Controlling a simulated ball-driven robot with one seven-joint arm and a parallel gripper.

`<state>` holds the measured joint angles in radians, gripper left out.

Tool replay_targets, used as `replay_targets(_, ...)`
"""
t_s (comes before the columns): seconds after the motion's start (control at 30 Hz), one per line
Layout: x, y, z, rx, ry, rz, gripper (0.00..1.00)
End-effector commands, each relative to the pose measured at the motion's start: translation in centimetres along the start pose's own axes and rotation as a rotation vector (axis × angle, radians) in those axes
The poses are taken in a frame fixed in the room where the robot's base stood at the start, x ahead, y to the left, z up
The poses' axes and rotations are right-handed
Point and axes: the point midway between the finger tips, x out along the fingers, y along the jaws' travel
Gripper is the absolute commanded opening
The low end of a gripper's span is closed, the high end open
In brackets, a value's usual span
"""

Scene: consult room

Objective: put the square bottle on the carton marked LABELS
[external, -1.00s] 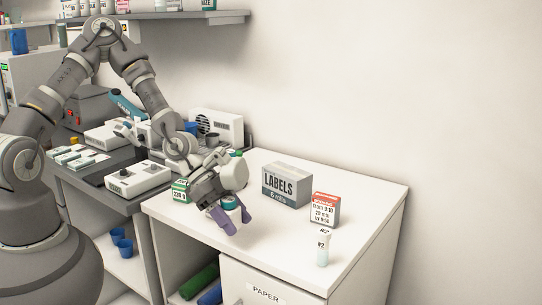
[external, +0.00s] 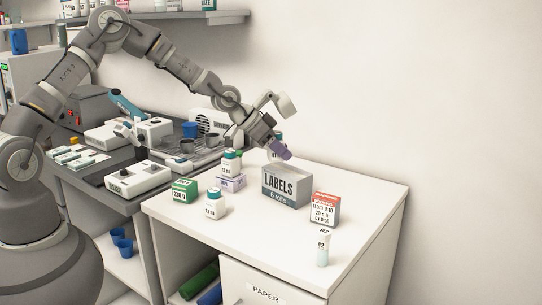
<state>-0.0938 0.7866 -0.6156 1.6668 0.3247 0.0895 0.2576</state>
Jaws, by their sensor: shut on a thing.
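My gripper (external: 281,150) is above the carton marked LABELS (external: 286,187), its purple fingers shut on a small white bottle with a dark teal cap (external: 279,137), which I take for the square bottle. The fingers hide much of it, so its shape is unclear. It appears upright over the back of the carton's top. I cannot tell whether its base touches the carton. The carton is grey with a dark lettered band and stands on the white cabinet top (external: 355,185).
A similar teal-capped bottle (external: 214,205) stands at the front left, beside a green box (external: 184,190). Another bottle (external: 231,163) stands on or behind a lilac box (external: 231,183). A red-and-white box (external: 325,208) and a pale tube (external: 323,250) stand to the carton's right.

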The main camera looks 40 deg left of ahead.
Motion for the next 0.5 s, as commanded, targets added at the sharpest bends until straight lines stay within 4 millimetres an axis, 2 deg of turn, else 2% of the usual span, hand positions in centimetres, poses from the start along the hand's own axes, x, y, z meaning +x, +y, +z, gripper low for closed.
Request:
replay_targets(0.03, 1.1, -0.4, -0.6, 0.0, 0.002, 0.001, 0.21)
replay_targets(0.1, 1.9, -0.9, -1.4, 0.0, 0.001, 0.0, 0.21)
replay_targets(0.23, 2.8, -1.4, -2.2, 0.0, 0.0, 0.0, 0.21)
replay_targets(0.33, 3.4, -1.4, -1.8, -0.001, -0.001, 0.001, 0.21)
replay_targets(0.5, 5.2, -1.4, 0.1, 0.001, -0.002, 0.0, 0.21)
